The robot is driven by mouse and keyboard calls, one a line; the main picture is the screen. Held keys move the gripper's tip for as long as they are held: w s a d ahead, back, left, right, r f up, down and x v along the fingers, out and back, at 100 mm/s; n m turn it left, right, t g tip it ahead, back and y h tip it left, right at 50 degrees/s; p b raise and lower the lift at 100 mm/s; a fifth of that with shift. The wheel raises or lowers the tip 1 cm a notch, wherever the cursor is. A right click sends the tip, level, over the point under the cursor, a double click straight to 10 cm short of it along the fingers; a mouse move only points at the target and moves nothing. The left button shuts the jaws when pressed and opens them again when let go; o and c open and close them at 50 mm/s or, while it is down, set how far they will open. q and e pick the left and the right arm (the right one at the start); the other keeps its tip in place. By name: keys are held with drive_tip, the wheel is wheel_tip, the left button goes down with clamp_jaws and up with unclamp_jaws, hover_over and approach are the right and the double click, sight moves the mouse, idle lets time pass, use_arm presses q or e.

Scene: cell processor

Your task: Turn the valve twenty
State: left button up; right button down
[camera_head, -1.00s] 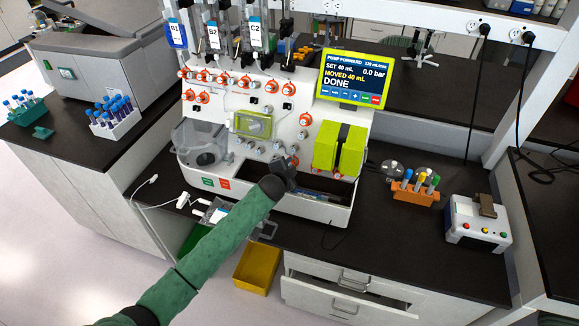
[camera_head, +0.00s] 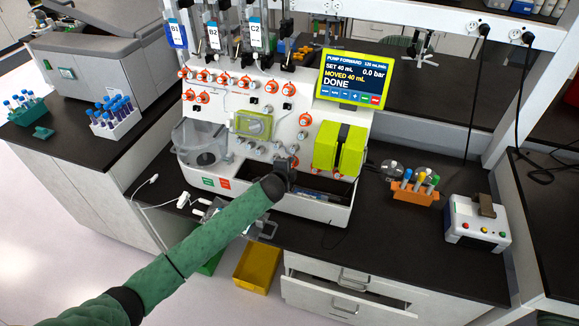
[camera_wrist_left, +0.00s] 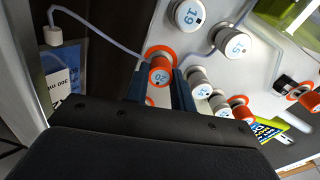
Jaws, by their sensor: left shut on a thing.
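Valve 20 is an orange knob (camera_wrist_left: 160,72) marked "20" on the white front panel of the cell processor (camera_head: 225,115). In the left wrist view my left gripper (camera_wrist_left: 160,88) has one finger on each side of this knob and is shut on it. In the head view my left gripper (camera_head: 283,170) is at the lower middle of the panel; the dark gripper hides most of the valve, with a bit of orange (camera_head: 294,161) showing above it. My right gripper is not in view.
White knob 19 (camera_wrist_left: 188,14) and other numbered knobs (camera_wrist_left: 197,80) sit close beside the gripper. A yellow-green pump block (camera_head: 340,148) is to the right. The screen (camera_head: 352,78) reads DONE, 0.0 bar. A drawer (camera_head: 345,297) stands open below.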

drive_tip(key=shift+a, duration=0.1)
use_arm(q)
drive_tip(key=o, duration=1)
drive_tip(key=shift+s, duration=0.1)
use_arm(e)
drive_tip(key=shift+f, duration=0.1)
use_arm(q)
drive_tip(key=b+v, duration=0.3)
drive_tip(key=v, duration=0.4)
drive_tip(key=shift+s+b, duration=0.3)
drive_tip(key=shift+b, duration=0.05)
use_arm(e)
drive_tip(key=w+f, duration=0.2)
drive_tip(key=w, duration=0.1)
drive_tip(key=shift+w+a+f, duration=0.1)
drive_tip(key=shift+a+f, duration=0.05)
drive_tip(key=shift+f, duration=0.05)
use_arm(q)
drive_tip(key=shift+r, duration=0.1)
